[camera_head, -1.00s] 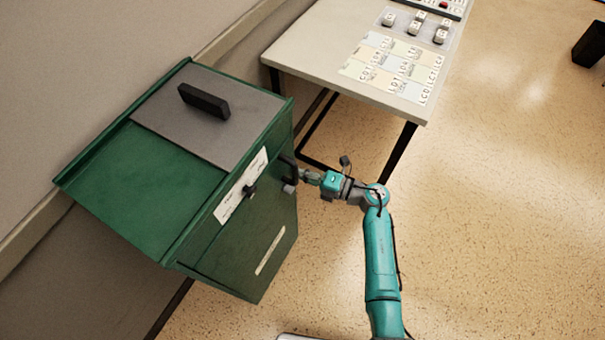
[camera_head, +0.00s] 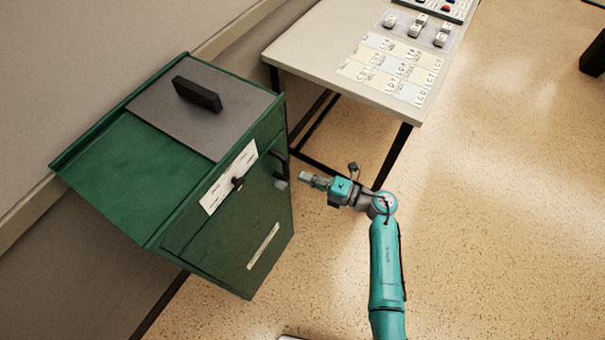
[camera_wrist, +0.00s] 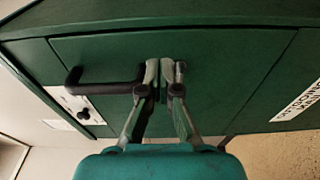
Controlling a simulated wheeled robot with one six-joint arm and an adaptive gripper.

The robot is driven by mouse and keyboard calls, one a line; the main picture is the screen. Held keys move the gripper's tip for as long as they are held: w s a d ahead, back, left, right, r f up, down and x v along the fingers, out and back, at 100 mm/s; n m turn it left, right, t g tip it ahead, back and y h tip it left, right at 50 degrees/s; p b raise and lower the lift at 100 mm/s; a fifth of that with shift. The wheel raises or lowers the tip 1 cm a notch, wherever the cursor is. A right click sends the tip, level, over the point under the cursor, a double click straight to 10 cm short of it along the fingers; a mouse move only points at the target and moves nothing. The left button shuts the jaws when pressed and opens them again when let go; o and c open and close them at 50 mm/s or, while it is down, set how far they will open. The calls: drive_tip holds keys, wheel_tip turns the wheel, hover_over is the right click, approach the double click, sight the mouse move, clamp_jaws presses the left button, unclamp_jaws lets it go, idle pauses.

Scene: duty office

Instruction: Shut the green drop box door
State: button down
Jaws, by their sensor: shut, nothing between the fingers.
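The green drop box (camera_head: 120,180) stands at left in the head view. Its front door (camera_head: 225,250) carries a pale strip and looks flush or nearly flush with the box; I cannot tell whether it is latched. In the wrist view the door (camera_wrist: 230,65) fills the middle, with a thin dark seam around it. A black handle (camera_wrist: 105,88) is on the door, left of my fingertips. My gripper (camera_head: 303,177) is shut and empty, to the right of the door's small grey knob (camera_head: 281,184), with a small gap showing in the head view. It also shows in the wrist view (camera_wrist: 165,72).
A white label plate with a black knob (camera_head: 237,183) is on the box's front. The grey lid has a black grip (camera_head: 197,94). A table (camera_head: 310,50) with letter cards stands behind to the right.

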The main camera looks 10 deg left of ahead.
drive_tip(key=s+v, duration=0.1)
drive_tip(key=v, duration=0.7)
drive_tip(key=shift+s+d, duration=0.15)
drive_tip(key=shift+d, duration=0.15)
drive_tip(key=s+d+r+m+t+h, duration=0.3)
drive_tip(key=s+d+m+h, duration=0.3)
drive_tip(key=s+m, duration=0.5)
drive_tip(key=s+d+r+m+t+h, duration=0.4)
drive_tip(key=s+m, duration=0.7)
drive_tip(key=s, duration=0.3)
drive_tip(key=s+d+r+m+t+h, duration=0.4)
drive_tip(key=s+d+r+m+h, duration=0.3)
drive_tip(key=s+m, duration=0.4)
drive_tip(key=shift+s+d+m+h, duration=0.3)
drive_tip(key=shift+s+d, duration=0.35)
drive_tip(key=shift+s, duration=0.1)
